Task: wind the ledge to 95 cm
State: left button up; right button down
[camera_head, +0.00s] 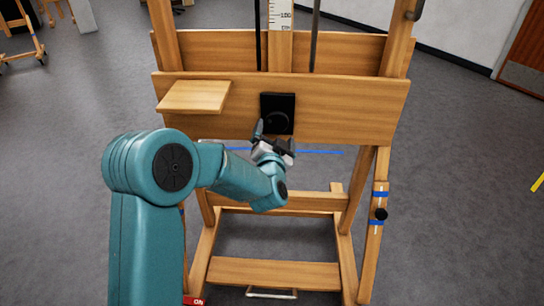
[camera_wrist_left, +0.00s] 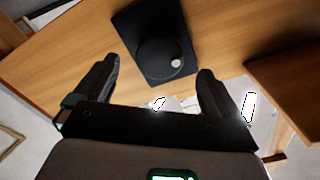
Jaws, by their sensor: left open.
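The wooden easel's ledge (camera_head: 350,108) is a wide horizontal board across its front. A black plate (camera_head: 285,101) is on the board, with a round black knob (camera_head: 277,120) at its lower part. The wrist view shows the knob (camera_wrist_left: 155,58) with a pale spot near its rim. My left gripper (camera_head: 269,136) is open just below the knob; in the wrist view its fingers stand apart to either side of the knob, which no finger visibly grips. A white scale (camera_head: 280,14) with black marks, one reading 100, rises above the ledge. My right gripper is out of view.
A small wooden shelf (camera_head: 195,96) juts from the board at left. Blue bands and a black knob (camera_head: 380,214) are on the easel's right leg. A crossbar (camera_head: 275,273) spans the legs low down. Grey floor (camera_head: 460,200) is open at right.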

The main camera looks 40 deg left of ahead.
pick_arm(q)
jog(key=v, duration=1.1)
jog(key=shift+s+d, duration=0.2)
jog(key=shift+s, duration=0.1)
jog(key=shift+a+f, duration=0.1)
notch_tip(320, 180, down, 12)
jog(key=d+m+g+h, duration=0.2)
jog(key=h, duration=0.1)
jog(key=s+d+f+g+h, duration=0.4)
jog(key=s+d+f, duration=0.15)
jog(key=f, duration=0.45)
jog(key=s+d+f+g+h, duration=0.3)
jog(key=s+d+f, duration=0.3)
jog(key=f, duration=0.4)
jog(key=s+d+f+n+g+h, duration=0.3)
jog(key=s+d+n+g, duration=0.25)
jog(key=s, duration=0.45)
notch_tip(320, 180, up, 20)
jog(key=p, duration=2)
jog(key=shift+d+m, duration=0.45)
jog(key=shift+s+f+g, duration=0.1)
jog(key=shift+g, duration=0.15)
